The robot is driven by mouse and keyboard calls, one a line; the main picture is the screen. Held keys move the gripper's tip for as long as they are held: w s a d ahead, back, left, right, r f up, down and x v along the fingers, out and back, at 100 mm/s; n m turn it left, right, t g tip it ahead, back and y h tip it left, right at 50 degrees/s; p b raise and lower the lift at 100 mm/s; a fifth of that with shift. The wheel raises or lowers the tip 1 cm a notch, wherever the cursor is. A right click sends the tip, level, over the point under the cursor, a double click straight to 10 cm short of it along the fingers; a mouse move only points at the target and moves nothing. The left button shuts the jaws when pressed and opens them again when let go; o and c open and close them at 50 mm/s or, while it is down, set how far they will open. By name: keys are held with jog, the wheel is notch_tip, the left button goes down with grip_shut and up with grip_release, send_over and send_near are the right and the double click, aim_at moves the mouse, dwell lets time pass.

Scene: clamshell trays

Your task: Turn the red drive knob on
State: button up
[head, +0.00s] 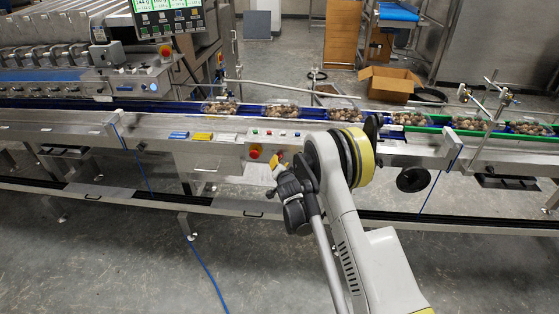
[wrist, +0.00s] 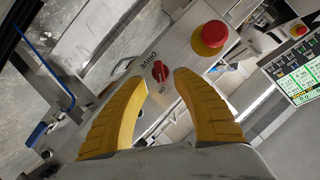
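The red drive knob (wrist: 160,71) sits on a pale panel in the wrist view, beside the printed word DRIVE and an ON mark. It shows between and just beyond the tips of my gripper (wrist: 162,76). The two yellow fingers are apart, with nothing between them that I can see held. I cannot tell whether either finger touches the knob. In the head view my gripper (head: 274,164) is at the front of the conveyor's control box, and the drive knob is hard to make out there, small and near the yellow fingers.
A red emergency stop button (wrist: 214,33) on a yellow base is close to the knob; it also shows in the head view (head: 255,152). The conveyor (head: 120,122) carries clear trays of brown produce (head: 283,110). A cardboard box (head: 391,82) is on the floor behind.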

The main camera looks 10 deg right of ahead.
jog(key=v, duration=0.6)
jog(key=shift+s, duration=0.3)
jog(key=shift+r, duration=0.25)
jog(key=s+d+r+n+g, duration=0.1)
jog(key=s+r+n+g, duration=0.1)
jog(key=s+r, duration=0.65)
jog(key=s+d+r+n+g, duration=0.1)
jog(key=s+r, duration=0.5)
jog(key=r, duration=0.6)
jog(key=s+a+n+g+y, duration=0.1)
jog(key=s+n+g, duration=0.3)
jog(key=s, duration=2.4)
jog(key=shift+s+a+r+n, duration=0.15)
jog(key=shift+s+r+n, duration=0.2)
jog(key=shift+n, duration=0.35)
jog(key=shift+w, duration=0.1)
